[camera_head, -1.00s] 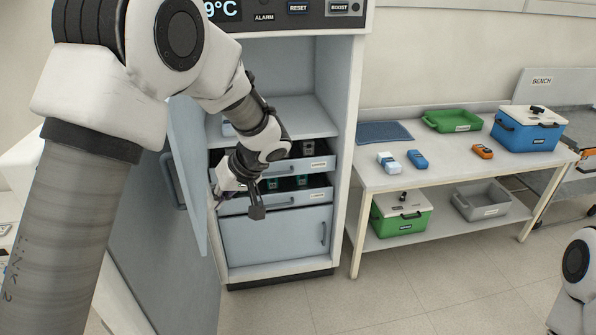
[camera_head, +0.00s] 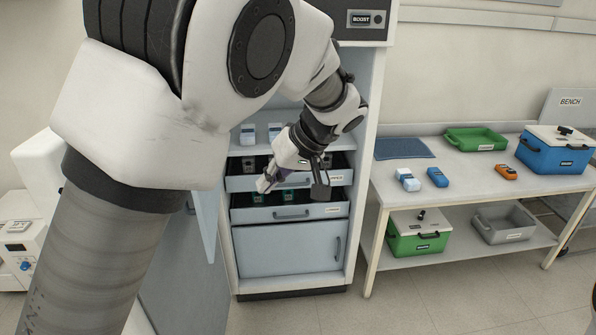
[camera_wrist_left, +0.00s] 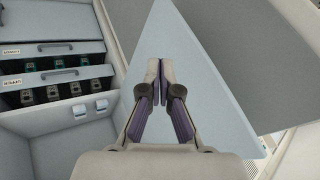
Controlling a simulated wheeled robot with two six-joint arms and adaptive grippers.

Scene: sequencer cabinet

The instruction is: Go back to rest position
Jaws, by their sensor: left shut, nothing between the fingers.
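My left arm reaches in from the left across the front of the open cabinet (camera_head: 372,150). My left gripper (camera_head: 266,184) is shut and empty, in front of the two pulled-out drawers in the head view. In the left wrist view my gripper's fingers (camera_wrist_left: 160,70) meet at the tips, with the pale blue cabinet door (camera_wrist_left: 205,75) behind them. The upper drawer (camera_head: 240,183) and lower drawer (camera_head: 322,211) hold several dark-and-grey items; my arm partly hides them. My right gripper is out of view.
The cabinet door (camera_head: 205,225) stands open at the left, close to my left arm. At the right is a bench (camera_head: 465,185) with a green tray (camera_head: 475,139), a blue box (camera_head: 552,155) and small devices. The floor before the bench is clear.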

